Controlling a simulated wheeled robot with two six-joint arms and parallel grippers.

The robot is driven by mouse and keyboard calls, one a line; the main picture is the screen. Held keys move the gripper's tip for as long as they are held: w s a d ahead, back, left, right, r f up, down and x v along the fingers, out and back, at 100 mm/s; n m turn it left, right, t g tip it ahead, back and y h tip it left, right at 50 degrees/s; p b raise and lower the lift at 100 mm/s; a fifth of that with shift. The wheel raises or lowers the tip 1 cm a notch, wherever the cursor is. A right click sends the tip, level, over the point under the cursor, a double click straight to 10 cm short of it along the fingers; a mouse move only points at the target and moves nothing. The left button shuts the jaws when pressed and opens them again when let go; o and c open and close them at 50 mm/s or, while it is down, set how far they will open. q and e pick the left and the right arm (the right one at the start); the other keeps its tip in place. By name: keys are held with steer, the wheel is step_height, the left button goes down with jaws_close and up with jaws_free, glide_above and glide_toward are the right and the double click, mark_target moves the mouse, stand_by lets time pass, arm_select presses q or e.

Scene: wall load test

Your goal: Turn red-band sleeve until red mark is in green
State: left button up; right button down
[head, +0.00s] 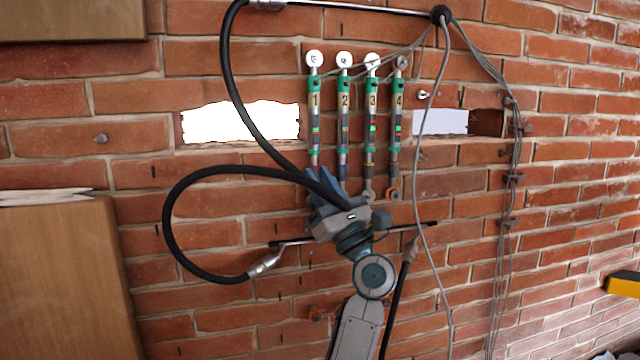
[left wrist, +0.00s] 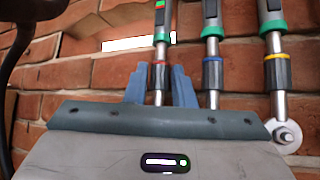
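Four numbered rods with green end caps hang on the brick wall. Rod 1 (head: 314,100) is leftmost; its small window (head: 315,130) shows red and green patches, too small to read exactly. The red-band sleeve (left wrist: 159,75) is the dark collar low on rod 1 in the left wrist view. My left gripper (left wrist: 160,88) has its blue-grey fingers on either side of this sleeve, with narrow gaps showing, so it looks open around it. In the head view my left gripper (head: 325,188) covers the lower end of rod 1. My right gripper is not in view.
Close to the right stand the blue-band sleeve (left wrist: 212,72) and the yellow-band sleeve (left wrist: 276,72). A black hose (head: 168,220) loops around left of my gripper. Grey cables (head: 512,180) hang at the right. A wooden box (head: 65,280) stands at lower left.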

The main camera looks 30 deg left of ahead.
arm_select(q)
steer(key=shift+o, duration=1.3)
steer(key=shift+r, duration=0.1)
